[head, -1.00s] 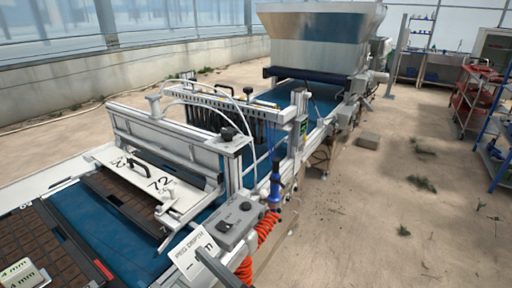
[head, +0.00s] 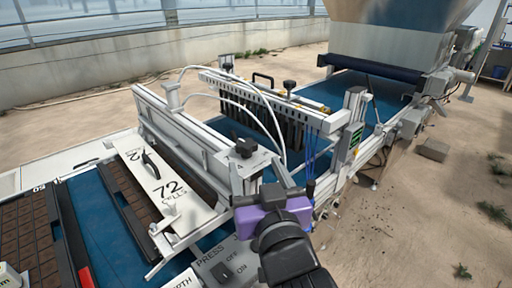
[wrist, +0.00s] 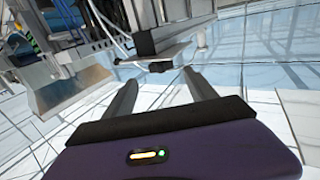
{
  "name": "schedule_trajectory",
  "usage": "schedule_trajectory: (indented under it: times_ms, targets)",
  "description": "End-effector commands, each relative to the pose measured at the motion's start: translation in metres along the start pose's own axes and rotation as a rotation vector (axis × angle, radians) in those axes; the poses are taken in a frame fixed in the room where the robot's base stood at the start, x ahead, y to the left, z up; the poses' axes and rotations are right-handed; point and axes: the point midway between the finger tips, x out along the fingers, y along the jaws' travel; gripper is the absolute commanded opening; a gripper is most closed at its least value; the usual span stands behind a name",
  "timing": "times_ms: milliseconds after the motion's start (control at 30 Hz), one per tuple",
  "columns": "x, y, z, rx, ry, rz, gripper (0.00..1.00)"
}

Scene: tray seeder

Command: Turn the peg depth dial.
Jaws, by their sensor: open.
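A small black knob (head: 244,147) stands on a pale plate marked "4" (head: 256,160), on top of the post at the near end of the white press frame; I take it to be the peg depth dial. My gripper (head: 250,181), with a purple body, is open and empty, just in front of and below the plate in the head view. In the wrist view a dark knob (wrist: 160,67) on a plate edge lies just beyond and between the two spread fingertips (wrist: 158,77). No contact shows. The "PEG DEPTH" label is mostly cut off at the bottom of the head view.
The press switch box (head: 222,270) is below left of my gripper. A white "72 cells" plate (head: 165,188) and dark trays (head: 25,225) lie left. White hoses arch behind the knob. A second black knob (head: 289,85) stands farther back.

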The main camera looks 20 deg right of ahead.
Motion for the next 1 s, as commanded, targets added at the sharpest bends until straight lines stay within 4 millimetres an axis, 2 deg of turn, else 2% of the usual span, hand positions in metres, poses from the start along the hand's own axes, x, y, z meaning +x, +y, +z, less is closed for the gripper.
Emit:
schedule_trajectory:
  times_ms: [200, 400, 567, 800, 867, 1000]
  targets:
    - [0.035, 0.001, -0.002, -0.002, 0.002, 0.001, 0.65]
    - [0.059, 0.0, -0.001, -0.002, 0.002, 0.0, 0.65]
    - [0.067, 0.0, 0.0, -0.001, 0.001, -0.002, 0.65]
    - [0.068, 0.0, 0.0, -0.001, 0.001, -0.002, 0.65]
    - [0.068, 0.0, 0.0, -0.001, 0.001, -0.002, 0.56]
    - [0.068, 0.0, 0.0, -0.001, 0.001, -0.002, 0.28]
